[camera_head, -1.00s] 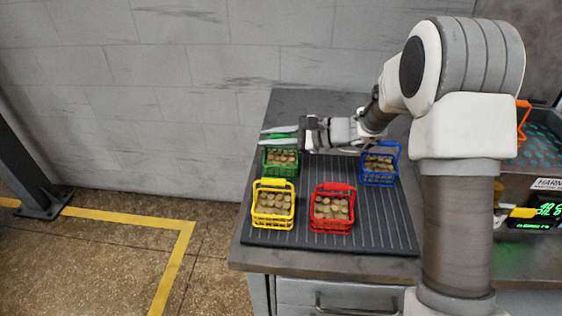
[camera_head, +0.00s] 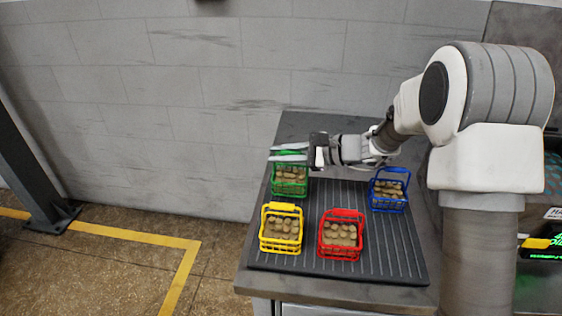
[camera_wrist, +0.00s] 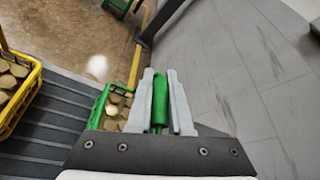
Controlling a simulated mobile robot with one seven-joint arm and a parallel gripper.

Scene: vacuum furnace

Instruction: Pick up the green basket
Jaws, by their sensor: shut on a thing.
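The green basket (camera_head: 289,181) holds several brown lumps and is at the back left of the ribbed mat. My gripper (camera_head: 290,152) is level above it, fingers pointing left, shut on its green handle. In the wrist view, the handle lies between the two fingers of my gripper (camera_wrist: 160,95), and part of the green basket (camera_wrist: 101,112) with its lumps shows to the left. The rest of the basket is hidden behind the fingers and palm. I cannot tell whether its base touches the mat.
A yellow basket (camera_head: 266,242), a red basket (camera_head: 343,253) and a blue basket (camera_head: 389,207) stand on the dark ribbed mat (camera_head: 310,266), each holding lumps. A grey wall (camera_head: 150,100) rises behind the bench. Open floor lies left.

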